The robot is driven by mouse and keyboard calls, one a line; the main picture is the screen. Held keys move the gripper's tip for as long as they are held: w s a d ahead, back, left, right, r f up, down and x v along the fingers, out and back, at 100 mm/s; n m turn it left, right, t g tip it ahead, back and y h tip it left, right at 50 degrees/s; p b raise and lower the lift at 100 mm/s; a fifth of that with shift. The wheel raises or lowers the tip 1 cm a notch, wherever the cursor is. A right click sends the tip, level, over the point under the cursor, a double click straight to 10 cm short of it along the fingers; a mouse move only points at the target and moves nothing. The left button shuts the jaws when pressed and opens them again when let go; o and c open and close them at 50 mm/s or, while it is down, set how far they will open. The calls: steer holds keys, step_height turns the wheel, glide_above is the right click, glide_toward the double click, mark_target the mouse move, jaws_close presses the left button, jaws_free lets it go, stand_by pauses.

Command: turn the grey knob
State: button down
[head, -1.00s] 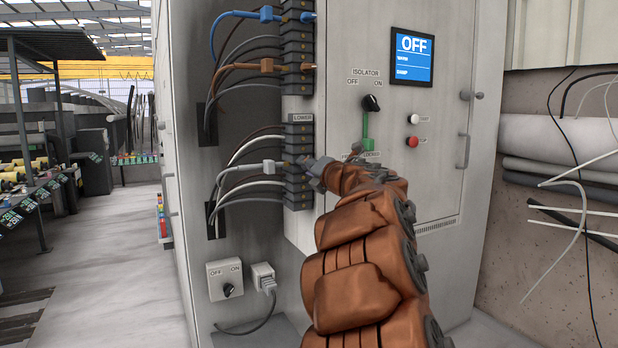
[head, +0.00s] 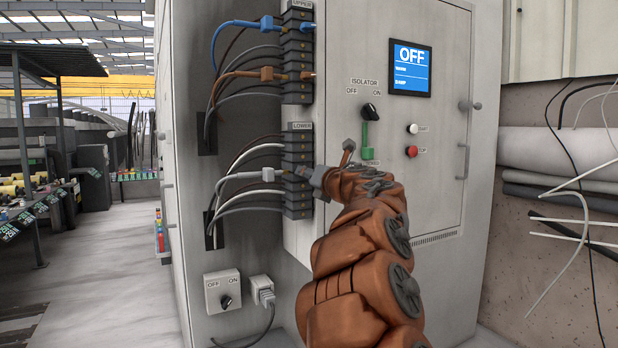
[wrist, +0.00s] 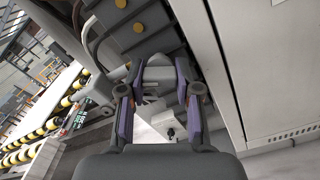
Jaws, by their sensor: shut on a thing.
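The grey knob (wrist: 160,75) appears as a light grey rounded piece between my fingertips in the wrist view. It sits at the lower terminal block (head: 298,209), in line with a grey plug (head: 268,177) on the block's left side. My gripper (wrist: 159,72) is shut on this piece, with a purple-padded finger on either side. In the head view my gripper (head: 308,171) reaches the block's right face, and my gripper and arm hide the knob. I cannot tell how far the knob is turned.
Above are the upper terminal block (head: 298,55), a black isolator handle (head: 370,111) with a green piece (head: 367,140), and a screen (head: 410,68) reading OFF. An OFF/ON switch box (head: 222,292) is below. Cables crowd the left side.

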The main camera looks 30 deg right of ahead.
steer(key=c, duration=0.8)
jaws_free()
steer(key=s, duration=0.8)
steer(key=s+a, duration=0.1)
steer(key=s, duration=0.3)
steer(key=shift+r, duration=0.15)
